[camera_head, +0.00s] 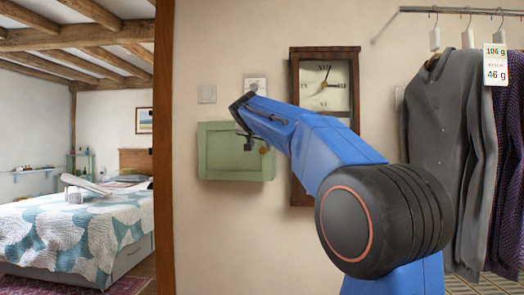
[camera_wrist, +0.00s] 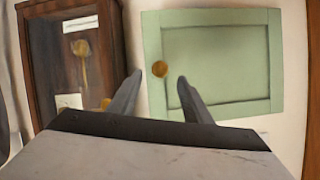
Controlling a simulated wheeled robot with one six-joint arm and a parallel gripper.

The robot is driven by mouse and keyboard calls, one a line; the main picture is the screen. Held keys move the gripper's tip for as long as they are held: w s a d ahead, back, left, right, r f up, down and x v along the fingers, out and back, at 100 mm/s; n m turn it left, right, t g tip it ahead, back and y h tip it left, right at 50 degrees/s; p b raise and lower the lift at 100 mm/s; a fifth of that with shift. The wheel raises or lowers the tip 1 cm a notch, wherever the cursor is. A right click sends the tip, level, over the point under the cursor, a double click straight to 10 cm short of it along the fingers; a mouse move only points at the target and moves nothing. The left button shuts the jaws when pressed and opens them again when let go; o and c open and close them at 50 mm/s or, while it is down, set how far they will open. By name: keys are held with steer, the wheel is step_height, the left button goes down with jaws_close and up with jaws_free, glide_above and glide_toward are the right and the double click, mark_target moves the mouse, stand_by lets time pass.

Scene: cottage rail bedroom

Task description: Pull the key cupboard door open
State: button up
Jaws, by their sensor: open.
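The key cupboard (camera_head: 228,165) is a pale green wall box with a framed door panel, and its door looks closed. In the wrist view its green door (camera_wrist: 215,60) fills the upper right. A round brass knob (camera_wrist: 160,69) sits near the door's left edge there; it shows small in the head view (camera_head: 264,150), at the door's right side. My gripper (camera_wrist: 160,78) is open and empty. Its two dark fingertips show on either side of the knob in the picture. I cannot tell how far they are from it.
A dark wooden wall clock (camera_head: 325,53) hangs close to the cupboard; its case (camera_wrist: 73,60) also shows in the wrist view. Light switches (camera_head: 207,94) are above the cupboard. Hanging clothes (camera_head: 450,130) are at the right. A wooden post (camera_head: 164,150) and a bed (camera_head: 80,225) are at the left.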

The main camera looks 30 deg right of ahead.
mark_target(262, 150)
steer(key=shift+x, duration=2.9)
jaws_close()
